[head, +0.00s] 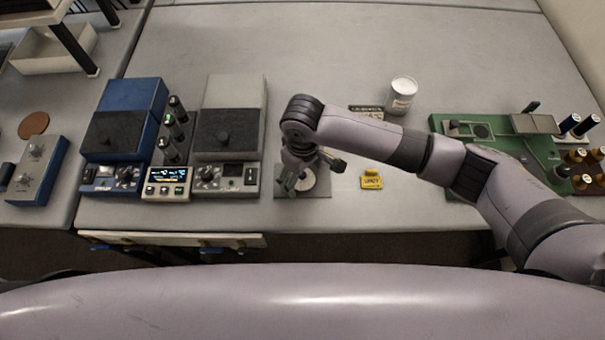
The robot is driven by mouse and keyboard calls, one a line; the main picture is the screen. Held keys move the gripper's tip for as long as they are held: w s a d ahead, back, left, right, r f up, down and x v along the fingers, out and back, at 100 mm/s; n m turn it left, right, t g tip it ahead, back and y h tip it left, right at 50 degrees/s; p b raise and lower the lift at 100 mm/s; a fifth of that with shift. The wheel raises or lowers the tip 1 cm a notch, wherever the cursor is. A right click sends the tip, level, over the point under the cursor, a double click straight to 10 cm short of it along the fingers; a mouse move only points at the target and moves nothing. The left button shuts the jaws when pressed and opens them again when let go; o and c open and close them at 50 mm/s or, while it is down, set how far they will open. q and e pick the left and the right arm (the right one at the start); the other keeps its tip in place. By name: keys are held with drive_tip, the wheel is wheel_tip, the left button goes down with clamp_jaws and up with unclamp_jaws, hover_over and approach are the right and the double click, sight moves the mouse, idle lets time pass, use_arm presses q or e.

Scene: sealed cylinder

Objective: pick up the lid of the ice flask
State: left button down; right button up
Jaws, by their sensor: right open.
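My right gripper (309,177) points down over a dark grey square mat (318,191) near the table's front edge. Its fingers are apart, on either side of a pale round metallic thing (305,182) on the mat. The wrist hides part of this thing, so I cannot tell whether it is the ice flask or its lid, or whether the fingers touch it. A whitish cylinder (402,97) with a label and a pale top stands upright farther back to the right, clear of the gripper. My left gripper is not in view.
A yellow tag (371,180) lies right of the mat. A dark label plate (366,112) lies beside the whitish cylinder. Blue (124,117) and grey (231,118) instruments stand left. A green board (493,140) with spools is at the right. The table's back is clear.

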drive_tip(key=shift+c, duration=0.6)
drive_tip(key=c, duration=0.9)
drive_tip(key=shift+r, duration=0.15)
drive_tip(key=shift+c, duration=0.2)
